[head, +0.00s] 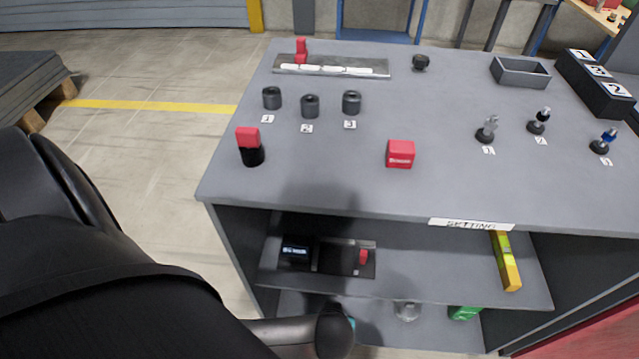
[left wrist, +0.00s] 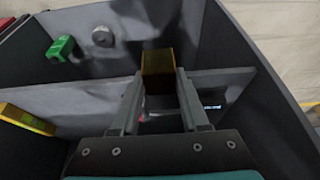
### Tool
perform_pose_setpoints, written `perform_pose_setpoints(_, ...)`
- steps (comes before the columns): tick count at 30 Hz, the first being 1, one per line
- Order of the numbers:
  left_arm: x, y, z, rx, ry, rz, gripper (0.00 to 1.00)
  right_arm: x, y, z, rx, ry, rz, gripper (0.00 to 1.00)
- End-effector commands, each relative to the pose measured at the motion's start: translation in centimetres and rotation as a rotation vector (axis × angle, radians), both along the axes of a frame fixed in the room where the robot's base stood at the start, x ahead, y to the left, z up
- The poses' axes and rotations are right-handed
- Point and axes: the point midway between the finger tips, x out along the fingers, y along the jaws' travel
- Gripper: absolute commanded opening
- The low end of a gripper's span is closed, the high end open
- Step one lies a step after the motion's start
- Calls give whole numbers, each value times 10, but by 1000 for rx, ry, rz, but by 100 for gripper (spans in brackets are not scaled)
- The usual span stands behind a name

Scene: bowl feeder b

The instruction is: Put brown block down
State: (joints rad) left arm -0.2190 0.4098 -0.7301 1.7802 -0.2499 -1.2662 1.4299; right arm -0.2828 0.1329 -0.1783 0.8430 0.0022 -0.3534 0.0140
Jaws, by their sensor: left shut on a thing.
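The brown block (left wrist: 158,70) is between the fingertips of my left gripper (left wrist: 158,84) in the left wrist view, and the fingers are shut on it. Its end sticks out past the tips. It shows in front of the cabinet's shelves, near a shelf edge; I cannot tell whether it touches a surface. In the head view my left arm comes in at the lower left, and its wrist is low in front of the cabinet; the fingers and the block are hidden there. My right gripper is in neither view.
The middle shelf (head: 430,286) holds a black box with a screen (head: 296,251), a small red piece (head: 363,257) and a yellow bar (head: 506,262). A green object (head: 464,312) and a grey part (head: 407,311) are on the lower shelf. The tabletop (head: 330,190) carries a red box (head: 400,154) and several small parts.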

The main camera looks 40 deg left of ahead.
Motion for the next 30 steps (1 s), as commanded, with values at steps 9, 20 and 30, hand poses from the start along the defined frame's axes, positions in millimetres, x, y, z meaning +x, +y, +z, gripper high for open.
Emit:
perform_pose_setpoints(9, 44, 27, -1, 5, -6, 0, 0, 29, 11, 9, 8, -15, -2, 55)
perform_pose_setpoints(20, 93, 57, -1, 3, -4, 1, 0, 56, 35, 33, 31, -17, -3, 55)
perform_pose_setpoints(30, 132, 81, -1, 1, -4, 2, 0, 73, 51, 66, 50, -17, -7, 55)
